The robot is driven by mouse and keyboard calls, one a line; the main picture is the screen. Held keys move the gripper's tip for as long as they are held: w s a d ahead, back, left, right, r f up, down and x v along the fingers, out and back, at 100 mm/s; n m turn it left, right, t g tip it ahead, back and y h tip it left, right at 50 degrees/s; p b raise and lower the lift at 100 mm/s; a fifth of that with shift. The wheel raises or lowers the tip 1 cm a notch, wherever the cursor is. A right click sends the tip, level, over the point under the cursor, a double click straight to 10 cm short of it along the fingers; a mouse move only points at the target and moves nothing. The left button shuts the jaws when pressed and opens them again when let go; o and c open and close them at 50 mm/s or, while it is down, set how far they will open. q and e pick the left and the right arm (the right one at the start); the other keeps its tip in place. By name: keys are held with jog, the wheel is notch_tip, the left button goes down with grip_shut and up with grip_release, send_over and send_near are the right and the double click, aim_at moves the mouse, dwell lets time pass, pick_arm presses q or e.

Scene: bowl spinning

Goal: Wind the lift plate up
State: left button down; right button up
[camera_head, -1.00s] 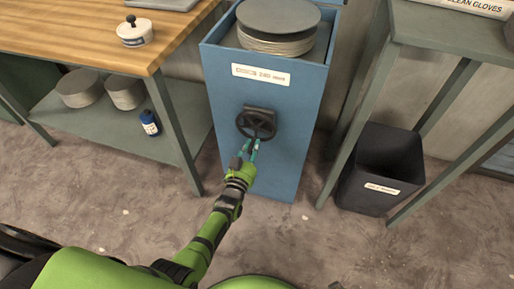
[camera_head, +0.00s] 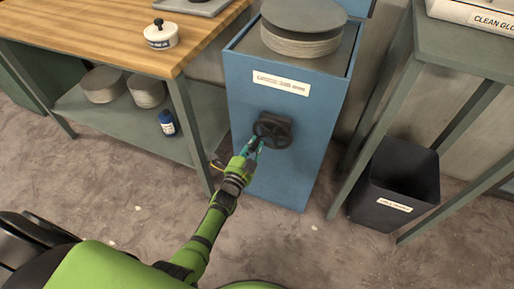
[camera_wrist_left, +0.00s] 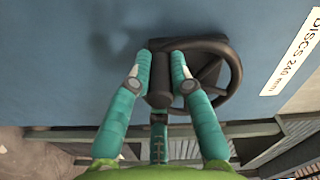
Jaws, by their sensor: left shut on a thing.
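A black handwheel (camera_head: 272,126) sits on the front of a blue cabinet (camera_head: 283,165). It shows large in the left wrist view (camera_wrist_left: 232,70). My left gripper (camera_head: 256,145), with teal fingers, is at the wheel's lower left. The lift plate under the stack cannot be made out. My right gripper is not in view.
A grey table (camera_head: 470,55) and black bin (camera_head: 395,185) stand at the right.

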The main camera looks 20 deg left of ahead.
pick_arm(q)
jog(key=m, duration=0.1)
jog(key=r+m, duration=0.1)
jog(key=shift+a+r+m, duration=0.25)
jog(key=shift+m, duration=0.05)
jog(key=shift+a+r+m, duration=0.1)
jog(key=shift+r+m, duration=0.5)
jog(key=shift+m, duration=0.7)
jog(key=shift+r+m, duration=0.1)
jog(key=shift+m, duration=0.2)
jog(key=c, duration=1.1)
grip_release()
